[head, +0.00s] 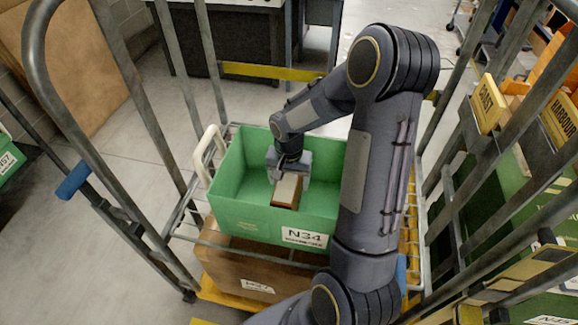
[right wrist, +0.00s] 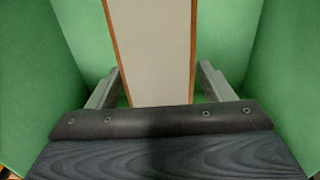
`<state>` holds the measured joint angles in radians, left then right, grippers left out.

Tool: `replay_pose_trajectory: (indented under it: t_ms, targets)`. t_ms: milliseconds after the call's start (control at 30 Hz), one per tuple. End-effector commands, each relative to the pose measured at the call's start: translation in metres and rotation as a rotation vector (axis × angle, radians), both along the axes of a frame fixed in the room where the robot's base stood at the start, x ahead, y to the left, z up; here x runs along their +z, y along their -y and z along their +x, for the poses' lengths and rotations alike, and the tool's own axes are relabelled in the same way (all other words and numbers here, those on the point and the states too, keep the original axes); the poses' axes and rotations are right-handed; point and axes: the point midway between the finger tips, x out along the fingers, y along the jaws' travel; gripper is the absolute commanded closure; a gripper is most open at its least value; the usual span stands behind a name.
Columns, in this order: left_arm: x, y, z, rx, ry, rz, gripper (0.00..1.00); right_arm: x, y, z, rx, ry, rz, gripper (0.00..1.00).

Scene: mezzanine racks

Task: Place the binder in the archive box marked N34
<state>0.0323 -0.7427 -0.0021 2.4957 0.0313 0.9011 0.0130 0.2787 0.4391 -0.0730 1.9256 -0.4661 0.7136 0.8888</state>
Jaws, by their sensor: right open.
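The green archive box marked N34 (head: 245,222) sits on a wheeled cage trolley, its label facing front. The binder (head: 287,191), white on top with brown edges, is inside the box. My right gripper (head: 289,178) reaches down into the box over the binder. In the right wrist view the two open fingers (right wrist: 160,88) stand on either side of the binder (right wrist: 152,50), with a gap on each side. The green walls (right wrist: 250,40) surround it. The binder's underside is hidden. My left gripper is not in view.
A brown box (head: 230,268) sits below the green box. Metal cage rails (head: 130,80) rise at left. At right, a rack holds other green boxes and yellow signs (head: 488,103). Another green box (head: 8,158) shows at the left edge. Open floor lies to the left.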

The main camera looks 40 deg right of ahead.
Motion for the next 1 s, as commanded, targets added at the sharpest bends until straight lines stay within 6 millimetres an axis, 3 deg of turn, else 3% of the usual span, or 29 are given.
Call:
replay_pose_trajectory:
  t_ms: [400, 667, 833, 1000]
  targets:
    - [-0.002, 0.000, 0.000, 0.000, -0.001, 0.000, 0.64, 0.086, 0.000, 0.001, 0.001, 0.008, -0.001, 0.26]
    - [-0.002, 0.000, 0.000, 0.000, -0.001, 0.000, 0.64, 0.115, -0.001, -0.001, 0.005, 0.007, 0.002, 0.26]
    - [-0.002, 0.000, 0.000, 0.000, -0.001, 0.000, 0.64, 0.138, -0.018, -0.022, 0.088, 0.076, 0.042, 0.26]
    - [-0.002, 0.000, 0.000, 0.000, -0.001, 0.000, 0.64, 0.169, -0.055, -0.069, 0.280, 0.228, 0.104, 0.26]
